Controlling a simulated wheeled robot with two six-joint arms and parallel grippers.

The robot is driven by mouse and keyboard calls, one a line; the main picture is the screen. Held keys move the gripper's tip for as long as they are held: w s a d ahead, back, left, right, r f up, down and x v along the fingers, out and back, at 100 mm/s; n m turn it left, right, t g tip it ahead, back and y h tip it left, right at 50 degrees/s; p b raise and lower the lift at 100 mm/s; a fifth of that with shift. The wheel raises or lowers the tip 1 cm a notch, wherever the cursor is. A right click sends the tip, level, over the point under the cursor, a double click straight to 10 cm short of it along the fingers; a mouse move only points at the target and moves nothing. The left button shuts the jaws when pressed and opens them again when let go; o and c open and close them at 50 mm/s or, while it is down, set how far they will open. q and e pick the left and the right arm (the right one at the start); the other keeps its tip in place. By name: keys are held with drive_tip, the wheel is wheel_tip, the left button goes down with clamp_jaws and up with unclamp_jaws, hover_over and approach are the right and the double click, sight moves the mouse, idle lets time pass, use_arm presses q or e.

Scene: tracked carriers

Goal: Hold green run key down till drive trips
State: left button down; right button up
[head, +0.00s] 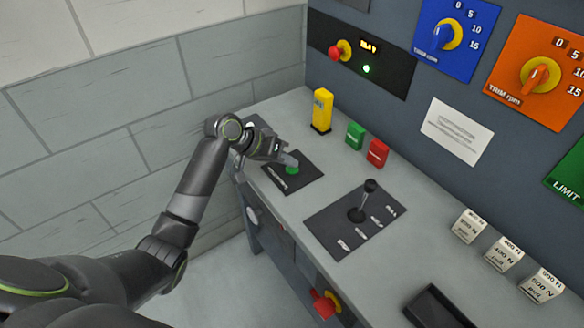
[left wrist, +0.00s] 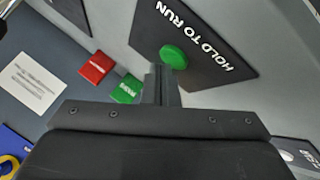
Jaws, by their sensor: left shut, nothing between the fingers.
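The green run key (head: 292,170) is a round button on a black plate (head: 307,182) at the desk's left end. In the left wrist view the green key (left wrist: 174,56) sits on the plate lettered HOLD TO RUN (left wrist: 215,50). My left gripper (head: 290,160) is shut and empty, with its tips at the key; it also shows in the left wrist view (left wrist: 160,72), tips overlapping the key's near edge. I cannot tell whether the key is pressed down. The drive panel (head: 395,82) has a small lit display, its text unclear, and a lit green lamp (head: 366,69).
A yellow block (head: 322,110), a green block (head: 355,135) and a red block (head: 377,152) stand behind the plate. A black lever (head: 362,200) rises to the right. White labelled blocks (head: 504,254) and a black tray (head: 438,308) are farther right. A red knob (head: 323,304) is on the desk front.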

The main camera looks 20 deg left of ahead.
sight(288, 170)
use_arm(q)
drive_tip(key=shift+f, duration=0.5)
idle(0.4)
idle(0.8)
idle(1.9)
idle(0.7)
drive_tip(key=shift+r+p, duration=0.9)
drive_tip(key=shift+p, duration=0.2)
wheel_tip(288, 170, up, 5)
drive_tip(key=p, duration=0.5)
drive_tip(key=shift+r, duration=0.1)
